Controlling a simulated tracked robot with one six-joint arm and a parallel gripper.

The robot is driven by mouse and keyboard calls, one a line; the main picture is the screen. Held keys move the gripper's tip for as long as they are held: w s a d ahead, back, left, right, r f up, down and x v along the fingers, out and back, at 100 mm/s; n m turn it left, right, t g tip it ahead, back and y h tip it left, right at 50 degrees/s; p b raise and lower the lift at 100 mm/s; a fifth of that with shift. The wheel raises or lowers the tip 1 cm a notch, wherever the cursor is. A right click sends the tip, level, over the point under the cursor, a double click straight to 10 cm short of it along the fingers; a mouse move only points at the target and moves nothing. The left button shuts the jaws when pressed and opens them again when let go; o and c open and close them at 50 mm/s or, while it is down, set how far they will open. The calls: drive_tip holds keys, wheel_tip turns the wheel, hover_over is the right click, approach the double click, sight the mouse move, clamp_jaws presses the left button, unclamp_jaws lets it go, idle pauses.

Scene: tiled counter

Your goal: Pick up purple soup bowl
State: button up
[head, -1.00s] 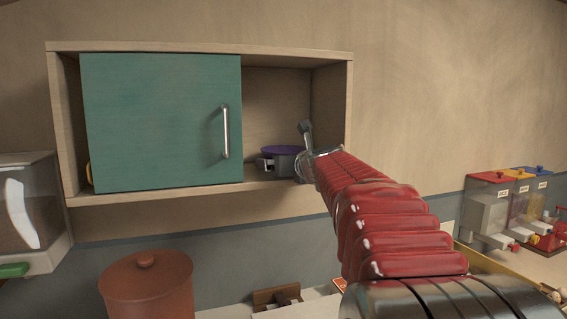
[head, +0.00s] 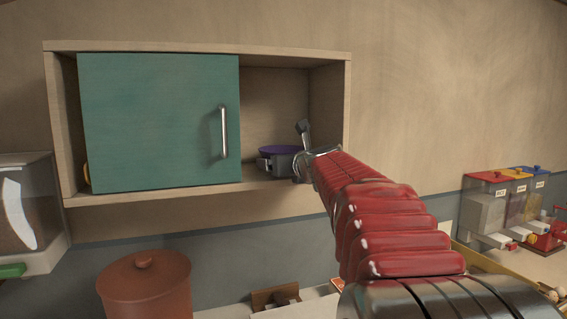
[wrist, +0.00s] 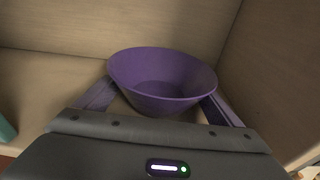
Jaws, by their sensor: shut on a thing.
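The purple soup bowl (wrist: 162,85) is upright in the wrist view, between the two fingers of my gripper (wrist: 160,112). The fingers are shut on its sides. In the head view only the top of the bowl (head: 278,150) shows above my gripper (head: 277,162), which is in the open right part of the wall cabinet (head: 198,48). The gripper hides the bowl's base, so I cannot tell whether it still touches the cabinet floor.
A teal door (head: 158,122) with a metal handle (head: 224,132) covers the cabinet's left part. The cabinet's right wall (head: 328,100) is close to my arm. A brown lidded pot (head: 145,285) stands below. Several dispensers (head: 508,205) stand at right.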

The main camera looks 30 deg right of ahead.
drive_tip(key=shift+r, duration=0.15)
wheel_tip(320, 180, up, 9)
drive_tip(key=shift+r, duration=0.4)
idle(0.5)
